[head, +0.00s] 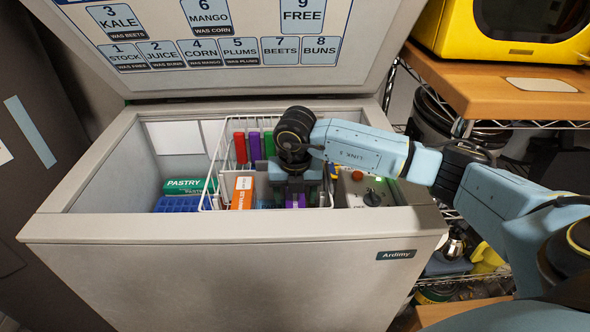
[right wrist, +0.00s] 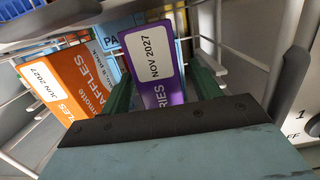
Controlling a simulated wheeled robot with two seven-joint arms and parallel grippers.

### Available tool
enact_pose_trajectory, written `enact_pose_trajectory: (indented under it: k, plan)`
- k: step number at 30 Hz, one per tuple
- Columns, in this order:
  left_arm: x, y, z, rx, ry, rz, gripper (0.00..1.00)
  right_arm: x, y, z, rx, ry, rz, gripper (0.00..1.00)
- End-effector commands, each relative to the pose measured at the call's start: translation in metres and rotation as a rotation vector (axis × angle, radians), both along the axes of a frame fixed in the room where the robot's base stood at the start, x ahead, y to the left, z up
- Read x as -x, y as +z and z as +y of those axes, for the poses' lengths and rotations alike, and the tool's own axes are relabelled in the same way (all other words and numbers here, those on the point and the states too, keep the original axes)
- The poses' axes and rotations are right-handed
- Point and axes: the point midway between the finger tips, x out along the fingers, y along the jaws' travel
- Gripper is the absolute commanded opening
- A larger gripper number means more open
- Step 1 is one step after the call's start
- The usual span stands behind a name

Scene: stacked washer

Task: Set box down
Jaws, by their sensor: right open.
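My right gripper (head: 296,192) reaches down into the white wire basket (head: 206,190) in the open chest freezer. In the right wrist view its two green fingers (right wrist: 163,88) stand apart, one on each side of a purple box (right wrist: 160,65) marked NOV 2027. The jaws are open around the box. The box's lower part is hidden, so I cannot tell what it rests on. In the head view only a little purple (head: 296,201) shows beneath the gripper. An orange waffles box (right wrist: 62,85) stands left of it, also seen in the head view (head: 243,192). My left gripper is not in view.
Red (head: 240,147), purple (head: 254,147) and green boxes stand at the basket's back. A green pastry box (head: 187,186) and blue tray (head: 178,204) lie left of the basket. The control panel (head: 366,191) is at right. The raised lid (head: 225,40) stands behind.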

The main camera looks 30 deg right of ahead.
Motion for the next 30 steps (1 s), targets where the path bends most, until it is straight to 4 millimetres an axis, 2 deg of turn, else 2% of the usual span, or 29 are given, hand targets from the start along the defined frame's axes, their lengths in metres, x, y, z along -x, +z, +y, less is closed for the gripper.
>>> enact_pose_trajectory:
  k: [1, 6, 15, 21, 30]
  plan:
    - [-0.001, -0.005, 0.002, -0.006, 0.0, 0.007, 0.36, 0.0, 0.012, 0.0, 0.0, 0.0, -0.004, 0.63]
    - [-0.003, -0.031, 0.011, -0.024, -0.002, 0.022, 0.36, 0.003, 0.044, 0.003, -0.001, 0.0, -0.004, 0.63]
    - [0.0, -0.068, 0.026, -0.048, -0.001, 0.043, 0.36, 0.008, 0.09, 0.005, 0.0, -0.001, -0.004, 0.63]
    - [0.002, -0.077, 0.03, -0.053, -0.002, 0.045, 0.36, 0.01, 0.101, 0.006, 0.0, -0.001, -0.001, 0.63]
    - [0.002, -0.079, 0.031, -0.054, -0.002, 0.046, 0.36, 0.01, 0.101, 0.006, 0.0, -0.001, -0.001, 0.63]
